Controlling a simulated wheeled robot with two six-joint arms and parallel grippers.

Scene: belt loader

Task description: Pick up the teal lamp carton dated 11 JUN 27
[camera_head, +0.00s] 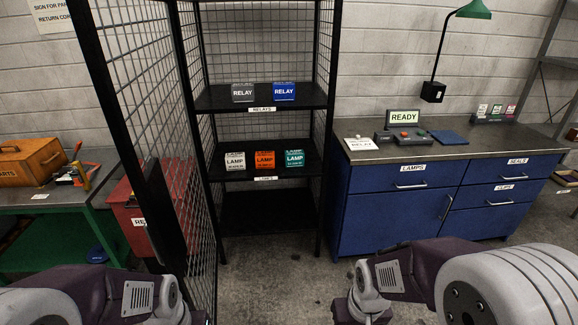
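The teal lamp carton (294,159) stands on the middle shelf (227,174) of a black rack, at the right end of a row of three. An orange lamp carton (264,160) stands to its left, and a pale grey lamp carton (235,161) is left of that. Each has a LAMP label on its front. The small print under it is too small to read, so I cannot tell the dates. My two arms show at the bottom left and bottom right, well short of the rack. Neither gripper is in view.
A black mesh door (158,140) stands open at the rack's left. A grey relay box (243,92) and a blue relay box (284,91) sit on the shelf above. A blue cabinet (395,215) stands to the right. The floor (275,270) before the rack is clear.

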